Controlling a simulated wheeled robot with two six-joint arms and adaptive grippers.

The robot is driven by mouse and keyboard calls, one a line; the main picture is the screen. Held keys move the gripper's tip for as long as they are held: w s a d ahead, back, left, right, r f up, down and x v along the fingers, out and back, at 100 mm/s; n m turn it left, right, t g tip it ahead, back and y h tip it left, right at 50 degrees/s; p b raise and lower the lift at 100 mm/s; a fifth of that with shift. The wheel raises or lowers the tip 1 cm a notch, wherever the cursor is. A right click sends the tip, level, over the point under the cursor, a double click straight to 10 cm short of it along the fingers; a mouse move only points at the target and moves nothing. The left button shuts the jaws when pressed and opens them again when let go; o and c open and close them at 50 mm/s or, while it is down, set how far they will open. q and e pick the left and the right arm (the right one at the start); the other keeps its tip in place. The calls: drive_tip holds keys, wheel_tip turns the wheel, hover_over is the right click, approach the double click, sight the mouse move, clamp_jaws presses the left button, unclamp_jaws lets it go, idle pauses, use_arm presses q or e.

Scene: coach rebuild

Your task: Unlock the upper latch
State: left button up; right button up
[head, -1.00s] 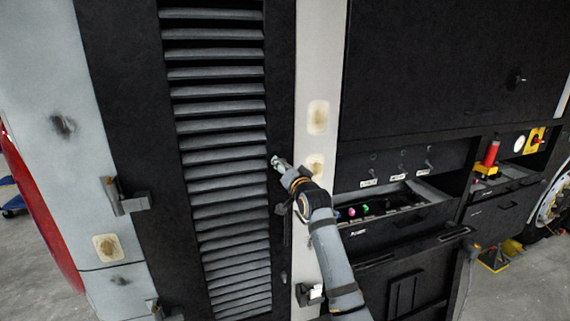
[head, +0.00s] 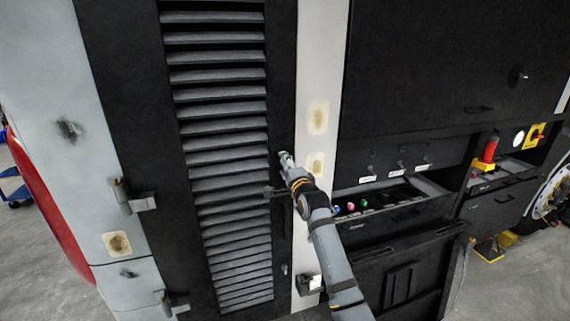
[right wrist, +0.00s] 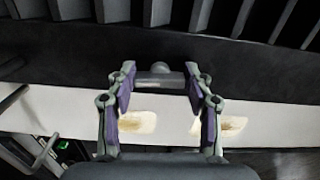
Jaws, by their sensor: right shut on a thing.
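The upper latch (right wrist: 158,76) shows in the right wrist view as a short grey metal knob on the dark door edge. My right gripper (right wrist: 160,72) has its two purple-padded fingers on either side of the knob, closed on it. In the head view my right gripper (head: 286,158) reaches up from below to the right edge of the louvred black door (head: 279,60) and covers most of the latch there. How far the latch is turned cannot be told. My left gripper is not in view.
A white pillar (head: 318,85) with worn patches stands right of the door. A lower latch (head: 284,269) sits on the same door edge. Hinges (head: 140,203) are on the door's left side. An open control tray (head: 400,200) with coloured knobs lies close right of my arm.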

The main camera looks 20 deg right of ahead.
drive_tip(key=shift+m, duration=0.5)
drive_tip(key=o, duration=1.2)
drive_tip(key=shift+s, duration=0.25)
drive_tip(key=s, duration=1.1)
drive_tip(key=shift+s+d, duration=0.25)
